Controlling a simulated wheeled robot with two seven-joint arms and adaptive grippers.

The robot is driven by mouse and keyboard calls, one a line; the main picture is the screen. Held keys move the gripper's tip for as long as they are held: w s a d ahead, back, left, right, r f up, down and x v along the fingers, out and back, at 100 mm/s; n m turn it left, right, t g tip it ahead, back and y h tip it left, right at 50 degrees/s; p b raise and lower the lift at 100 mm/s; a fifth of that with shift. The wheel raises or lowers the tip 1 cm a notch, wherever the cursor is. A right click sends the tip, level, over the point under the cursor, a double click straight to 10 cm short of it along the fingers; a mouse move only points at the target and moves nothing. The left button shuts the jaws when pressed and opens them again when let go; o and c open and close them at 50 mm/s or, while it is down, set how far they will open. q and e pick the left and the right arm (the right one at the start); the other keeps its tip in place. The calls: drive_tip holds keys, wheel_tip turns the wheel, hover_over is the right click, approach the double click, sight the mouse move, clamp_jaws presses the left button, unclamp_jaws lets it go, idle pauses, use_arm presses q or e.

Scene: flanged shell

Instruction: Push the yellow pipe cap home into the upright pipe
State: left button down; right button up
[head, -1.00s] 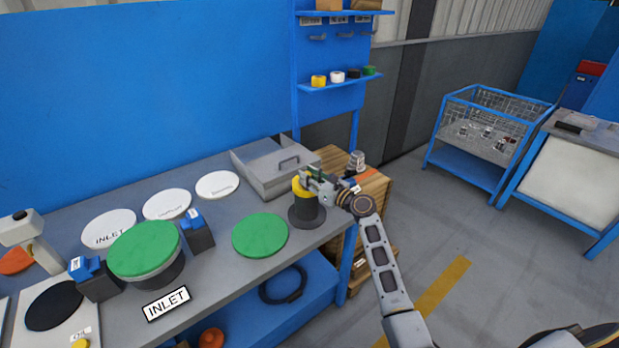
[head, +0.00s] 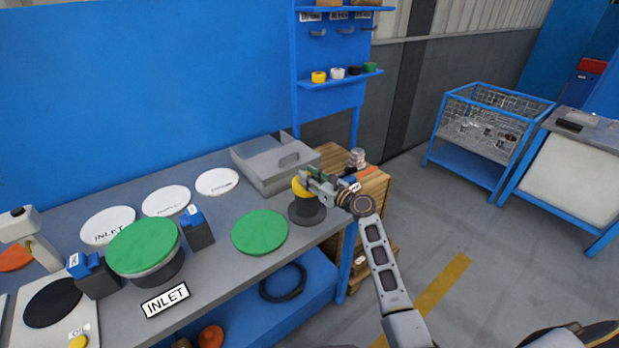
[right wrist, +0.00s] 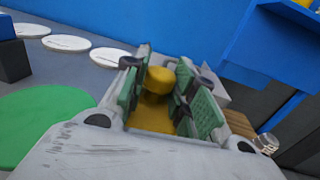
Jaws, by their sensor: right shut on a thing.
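The yellow pipe cap (head: 299,188) is at the top of the dark upright pipe (head: 309,212), near the right end of the grey bench. How deep the cap sits in the pipe cannot be told. My right gripper (head: 312,179) reaches in from the right and is shut on the cap. In the right wrist view the cap (right wrist: 159,80) shows yellow between the green-padded fingers; the pipe is not clearly seen there. My left gripper is not in view.
A green disc (head: 260,232) lies left of the pipe. A grey metal box (head: 268,172) stands behind it. A wooden crate (head: 372,187) stands right of the bench. A green-topped round part (head: 143,247) and blue-topped blocks (head: 199,233) are further left.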

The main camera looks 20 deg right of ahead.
drive_tip(key=shift+f, duration=0.45)
drive_tip(key=shift+f+b, duration=0.25)
drive_tip(key=shift+b, duration=0.15)
drive_tip(key=o, duration=1.1)
drive_tip(key=shift+s+d, duration=0.1)
drive_tip(key=shift+s, duration=0.1)
drive_tip(key=shift+v, duration=0.8)
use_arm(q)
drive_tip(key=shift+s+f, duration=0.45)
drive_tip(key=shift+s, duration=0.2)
use_arm(e)
drive_tip(key=v, duration=1)
